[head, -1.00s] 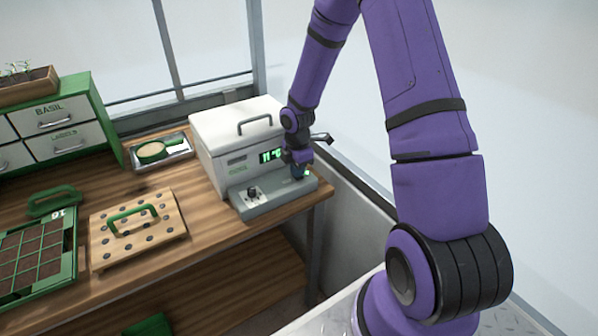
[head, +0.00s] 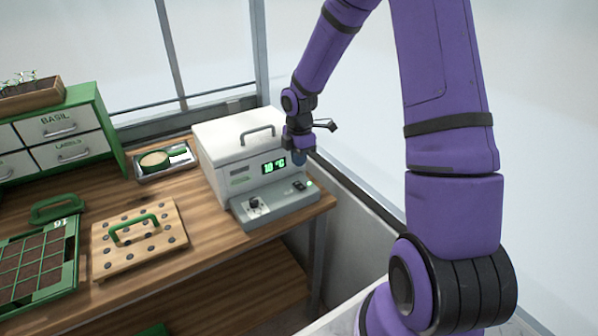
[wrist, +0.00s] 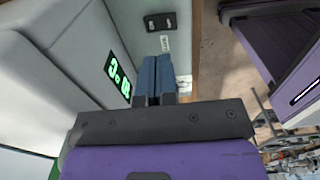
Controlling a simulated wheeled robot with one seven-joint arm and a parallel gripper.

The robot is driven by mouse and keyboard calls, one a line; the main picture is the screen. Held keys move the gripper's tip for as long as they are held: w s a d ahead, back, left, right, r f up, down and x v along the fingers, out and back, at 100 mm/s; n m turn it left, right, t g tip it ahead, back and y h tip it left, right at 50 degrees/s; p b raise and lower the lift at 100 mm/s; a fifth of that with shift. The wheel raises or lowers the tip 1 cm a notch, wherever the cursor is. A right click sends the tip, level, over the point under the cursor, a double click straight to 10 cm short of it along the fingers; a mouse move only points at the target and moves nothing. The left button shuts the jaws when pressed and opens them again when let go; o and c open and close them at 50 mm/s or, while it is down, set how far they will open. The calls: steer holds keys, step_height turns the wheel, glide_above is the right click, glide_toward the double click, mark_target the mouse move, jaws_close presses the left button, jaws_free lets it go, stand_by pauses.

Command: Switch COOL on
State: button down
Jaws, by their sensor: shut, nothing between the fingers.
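The white cooler box (head: 222,145) stands at the bench's right end, lid closed. Its green display (head: 274,166) is lit and shows a °C reading; it also shows in the wrist view (wrist: 118,77). A grey control ledge (head: 275,205) runs along its front, with a black knob (head: 254,203) at left. My gripper (head: 299,160) is shut and empty, above the ledge and apart from the switch.
A wooden dibber board with green handle (head: 180,238) and a green seed tray (head: 70,268) lie to the left. A metal tray (head: 190,157) with a sieve is behind. Green-framed drawers (head: 72,147) stand at far left.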

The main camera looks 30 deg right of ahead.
steer(key=shift+r, duration=1.65)
steer(key=s+a+r+m+t+h, duration=0.1)
steer(key=s+a+r+m, duration=0.2)
steer(key=s+r+m, duration=0.5)
steer(key=s+a+r+m+t+h, duration=0.15)
steer(key=s+r, duration=0.25)
steer(key=r, duration=0.7)
steer(key=s+a+r+m+t+y, duration=0.1)
steer(key=s+a+r+m, duration=0.1)
steer(key=s, duration=0.6)
steer(key=s+a+r+m+t+y, duration=0.1)
steer(key=s+a+r+m, duration=0.1)
steer(key=s+r+m, duration=0.3)
steer(key=s+m, duration=0.1)
steer(key=s, duration=0.3)
steer(key=shift+s+r+t, duration=0.25)
steer(key=shift+t, duration=0.1)
